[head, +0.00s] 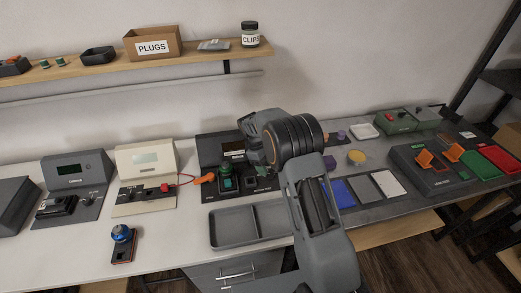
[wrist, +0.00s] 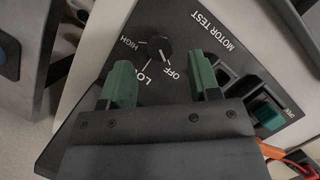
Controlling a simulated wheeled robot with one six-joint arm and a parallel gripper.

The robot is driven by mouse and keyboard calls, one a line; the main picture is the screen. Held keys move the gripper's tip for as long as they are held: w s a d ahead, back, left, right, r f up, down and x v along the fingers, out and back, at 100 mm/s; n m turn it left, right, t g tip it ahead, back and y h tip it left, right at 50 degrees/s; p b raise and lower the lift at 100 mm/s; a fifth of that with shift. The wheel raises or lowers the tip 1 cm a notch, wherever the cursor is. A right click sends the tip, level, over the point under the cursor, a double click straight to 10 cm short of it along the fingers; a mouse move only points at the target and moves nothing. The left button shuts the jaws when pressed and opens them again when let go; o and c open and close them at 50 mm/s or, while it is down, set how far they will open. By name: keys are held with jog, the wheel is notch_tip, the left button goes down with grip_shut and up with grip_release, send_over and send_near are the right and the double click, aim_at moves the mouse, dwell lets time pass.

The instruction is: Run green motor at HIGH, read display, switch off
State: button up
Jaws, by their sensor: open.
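In the wrist view, a dark panel marked MOTOR TEST has a round black knob (wrist: 153,45) with OFF, LOW and HIGH printed around it. A white mark on the knob seems to point toward OFF. My gripper (wrist: 162,80) is open and empty, its green-tipped fingers apart, with the knob in view between and beyond them; I cannot tell whether they touch it. In the head view, the green motor (head: 226,178) stands upright on the dark middle station (head: 213,152). My arm hides part of this station, and its display is not readable.
An orange plug (head: 204,178) with a red cable lies left of the motor. A cream station (head: 146,160) and a grey station (head: 75,172) stand further left. A grey tray (head: 233,229) lies in front. A blue-topped part (head: 122,236) sits on the white bench front.

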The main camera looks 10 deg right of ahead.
jog(key=v, duration=1)
jog(key=shift+r, duration=0.3)
jog(key=s+f+m+y, duration=0.1)
jog(key=s+f+m, duration=0.2)
jog(key=s, duration=0.1)
jog(key=s+d+r+m+t+p, duration=0.1)
jog(key=s+r+m+t, duration=0.1)
jog(key=s+r, duration=0.2)
jog(key=s+d+r+m+t+y+p, duration=0.1)
jog(key=s+r, duration=0.4)
jog(key=s, duration=0.6)
jog(key=s+d+r+m+t+y+p, duration=0.1)
jog(key=s+d+r+m+t, duration=0.1)
jog(key=s, duration=0.6)
jog(key=shift+r+m+t+p, duration=0.3)
jog(key=shift+r+m+t, duration=0.45)
jog(key=shift+r, duration=0.6)
